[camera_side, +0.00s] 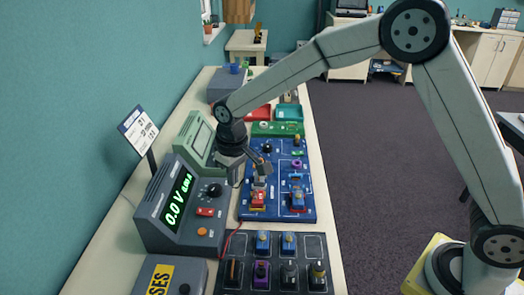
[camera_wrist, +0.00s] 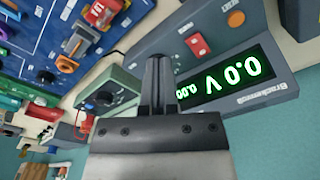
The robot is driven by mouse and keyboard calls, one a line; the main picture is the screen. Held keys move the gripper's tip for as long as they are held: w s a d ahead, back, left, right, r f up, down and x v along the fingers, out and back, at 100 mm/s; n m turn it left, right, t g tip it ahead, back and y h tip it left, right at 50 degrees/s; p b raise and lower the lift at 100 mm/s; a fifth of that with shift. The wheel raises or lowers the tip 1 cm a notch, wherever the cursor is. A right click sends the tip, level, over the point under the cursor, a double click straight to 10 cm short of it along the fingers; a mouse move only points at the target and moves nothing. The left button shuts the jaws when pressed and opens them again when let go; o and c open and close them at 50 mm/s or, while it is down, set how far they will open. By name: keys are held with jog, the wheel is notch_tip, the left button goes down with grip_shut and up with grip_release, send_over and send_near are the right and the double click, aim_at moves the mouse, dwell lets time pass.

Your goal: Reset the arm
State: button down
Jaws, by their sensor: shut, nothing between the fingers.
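My gripper (camera_side: 262,166) hangs over the blue circuit board (camera_side: 277,206) in the side view, near its left part and behind the red block (camera_side: 258,199). Its fingers look closed together, with nothing between them. In the wrist view my gripper (camera_wrist: 158,62) is shut, its dark fingers side by side in front of the meter. I cannot tell the exact gap between the fingertips and the board.
A grey meter (camera_side: 165,232) with a green 0.0 V display stands left of the board. A dark tray (camera_side: 271,252) of several components lies in front. Red (camera_side: 258,113) and green (camera_side: 289,112) trays lie behind.

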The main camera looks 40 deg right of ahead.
jog(key=s+d+m+t, duration=0.1)
jog(key=s+d, duration=0.6)
jog(key=s, duration=0.3)
jog(key=s+d+m+t, duration=0.1)
jog(key=s+d, duration=0.5)
jog(key=s, duration=0.3)
jog(key=shift+s+d+f, duration=0.35)
jog(key=shift+d+f, duration=0.05)
jog(key=c, duration=1.3)
grip_release()
